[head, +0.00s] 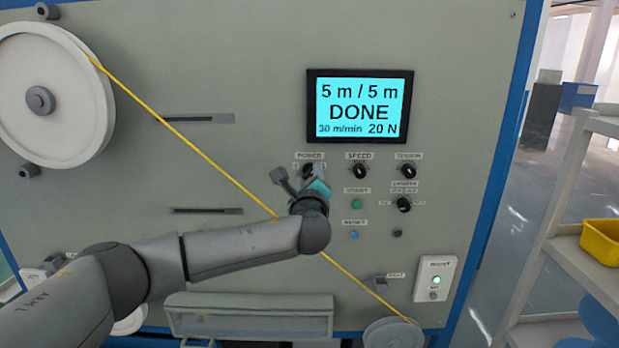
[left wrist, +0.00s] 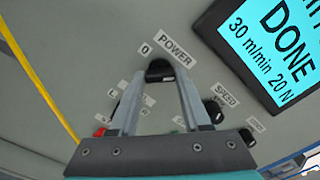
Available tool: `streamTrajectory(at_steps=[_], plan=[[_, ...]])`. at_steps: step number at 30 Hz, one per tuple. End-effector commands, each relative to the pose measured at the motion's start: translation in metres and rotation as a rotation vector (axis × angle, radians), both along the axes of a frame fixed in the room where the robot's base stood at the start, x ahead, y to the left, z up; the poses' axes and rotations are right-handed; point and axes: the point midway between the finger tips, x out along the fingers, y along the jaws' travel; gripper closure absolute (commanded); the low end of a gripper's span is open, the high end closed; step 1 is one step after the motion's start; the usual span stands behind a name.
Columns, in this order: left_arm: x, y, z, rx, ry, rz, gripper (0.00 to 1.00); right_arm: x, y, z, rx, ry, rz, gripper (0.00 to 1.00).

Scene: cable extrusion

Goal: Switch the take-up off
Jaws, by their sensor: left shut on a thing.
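The black POWER knob (head: 307,170) is on the grey machine panel, below the screen. In the left wrist view the knob (left wrist: 160,70) sits between the fingertips, with the labels "0" and "POWER" above it. My left gripper (left wrist: 162,80) is shut on the knob, one finger on each side. In the head view my left gripper (head: 311,180) is at the panel and partly covers the knob and its labels. Which mark the knob points to is hard to tell. The screen (head: 359,106) reads "5 m / 5 m DONE, 30 m/min, 20 N". My right gripper is out of view.
SPEED (head: 359,170) and TENSION (head: 408,171) knobs are to the right, with a green button (head: 357,204) and a blue button (head: 354,235) below. A yellow cable (head: 180,136) runs diagonally from the white reel (head: 62,60), passing behind my arm. A shelf stands at right.

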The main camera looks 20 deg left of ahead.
Motion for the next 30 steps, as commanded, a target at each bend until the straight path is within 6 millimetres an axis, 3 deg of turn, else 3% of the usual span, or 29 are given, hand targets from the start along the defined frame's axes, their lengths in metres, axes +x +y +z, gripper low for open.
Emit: streamTrajectory(at_steps=[2,11,22,30], plan=[[0.0,0.0,0.0,0.0,0.001,0.001,0.66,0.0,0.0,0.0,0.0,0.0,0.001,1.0],[0.0,0.0,0.0,0.0,0.001,0.001,1.0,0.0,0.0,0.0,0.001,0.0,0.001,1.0],[0.0,0.0,-0.002,-0.036,-0.009,0.001,1.0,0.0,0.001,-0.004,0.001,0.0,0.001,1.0],[0.0,0.0,-0.004,-0.189,-0.051,0.001,1.0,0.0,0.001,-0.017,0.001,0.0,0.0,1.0]])
